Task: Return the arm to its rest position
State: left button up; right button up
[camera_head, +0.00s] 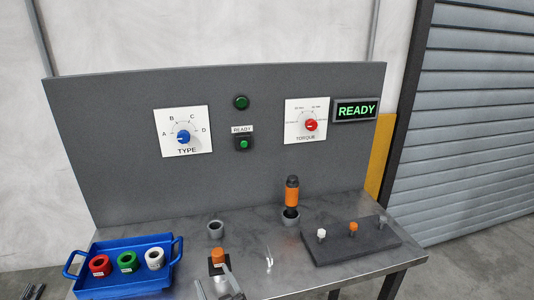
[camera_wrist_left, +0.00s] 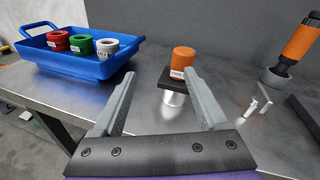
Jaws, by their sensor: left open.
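My left gripper (camera_head: 214,279) is at the bottom of the head view, by the table's front edge. Its two grey fingers are spread wide with nothing between the tips in the left wrist view (camera_wrist_left: 158,72). I cannot tell whether finger and piece touch. My right gripper is not in view.
A blue tray (camera_head: 126,243) with red, green and white rings stands left. An orange-black tool (camera_head: 291,192) stands in a grey holder; another grey holder (camera_head: 215,229) is empty. A dark block (camera_head: 340,250) with several bits is right. Small pale pins (camera_head: 269,262) lie mid-table.

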pick_arm(q)
jog(key=s+a+f+n+g+h+p, duration=0.25)
jog(key=s+a+n+g+p, duration=0.4)
jog(key=s+a+n, duration=0.6)
jog(key=s+d+r+n+g+h+p, duration=0.1)
jog(key=s+d+n+h, duration=0.2)
jog(key=n, duration=0.4)
jog(key=s+d+r+n+g+h+p, duration=0.1)
jog(key=s+d+n+h+p, duration=0.1)
jog(key=d+n, duration=0.4)
jog(key=shift+s+n+h, duration=0.55)
jog(key=shift+s+n, duration=0.3)
jog(key=shift+n, duration=0.3)
